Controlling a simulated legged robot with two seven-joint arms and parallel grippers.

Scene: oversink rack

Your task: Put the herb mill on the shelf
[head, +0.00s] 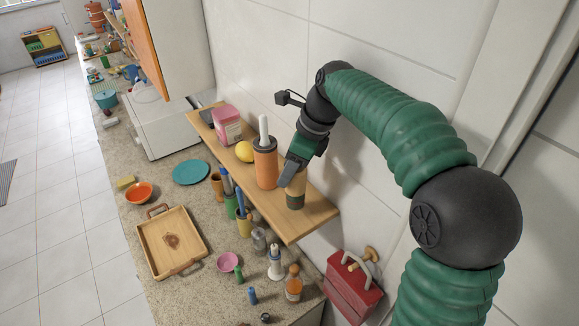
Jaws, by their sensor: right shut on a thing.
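The herb mill (296,187) seems to be the small upright cylinder with a tan upper part and a dark green lower part. It is at the near right part of the wooden shelf (315,213). My right gripper (293,172) comes down from the upper right and is shut on the mill's upper part, hiding its top. The mill's base appears at the shelf's surface; I cannot tell whether it rests there or hovers just above. My left gripper is not in view.
On the shelf, an orange canister (265,165) stands close left of the mill, with a yellow ball-shaped thing (245,152) and a pink box (227,125) farther back. Below, the counter holds a wooden tray (160,262) and several bottles. A red toolbox-like case (352,290) is at lower right.

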